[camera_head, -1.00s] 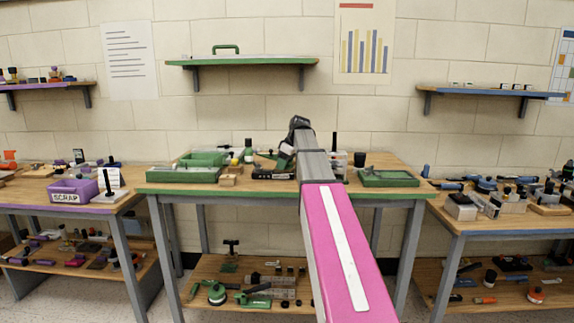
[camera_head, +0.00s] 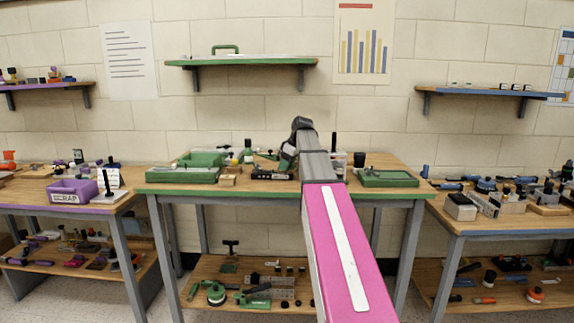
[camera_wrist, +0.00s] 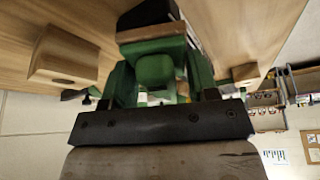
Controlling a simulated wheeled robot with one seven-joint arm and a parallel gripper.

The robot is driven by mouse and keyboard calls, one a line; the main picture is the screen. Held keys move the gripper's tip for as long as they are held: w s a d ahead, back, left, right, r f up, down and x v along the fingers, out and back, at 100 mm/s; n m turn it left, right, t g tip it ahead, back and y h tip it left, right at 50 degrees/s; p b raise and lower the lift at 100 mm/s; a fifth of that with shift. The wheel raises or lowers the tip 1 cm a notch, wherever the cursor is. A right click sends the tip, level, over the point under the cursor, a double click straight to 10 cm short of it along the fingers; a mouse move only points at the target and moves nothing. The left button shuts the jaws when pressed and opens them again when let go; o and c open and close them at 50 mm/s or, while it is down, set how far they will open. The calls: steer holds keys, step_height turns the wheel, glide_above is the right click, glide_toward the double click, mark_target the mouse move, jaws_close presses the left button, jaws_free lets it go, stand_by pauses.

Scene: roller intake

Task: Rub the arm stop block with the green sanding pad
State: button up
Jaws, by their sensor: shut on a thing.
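My gripper (camera_wrist: 156,84) is shut on a green block-like piece with a brown strip along its far edge, which looks like the green sanding pad (camera_wrist: 155,68), in the wrist view. In the head view my gripper (camera_head: 288,158) is a dark shape low over the green-edged table, partly hidden by my own arm, and the pad cannot be made out there.
Wooden blocks lie on the tabletop at the left (camera_wrist: 64,57) and right (camera_wrist: 246,73) in the wrist view. On the green-edged table (camera_head: 340,194), a green bin (camera_head: 203,160) stands left and a green tray (camera_head: 388,179) right. The purple SCRAP bin (camera_head: 72,190) is on the left table.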

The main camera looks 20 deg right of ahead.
steer(key=shift+f, duration=0.35)
steer(key=shift+a, duration=0.1)
steer(key=shift+w+a+r, duration=0.1)
steer(key=shift+w+a, duration=0.1)
steer(key=shift+a, duration=0.3)
steer(key=shift+w+a, duration=0.2)
steer(key=shift+a, duration=0.25)
steer(key=shift+s+d, duration=0.7)
steer(key=shift+d, duration=0.1)
steer(key=shift+s+d, duration=0.75)
steer(key=shift+d, duration=0.1)
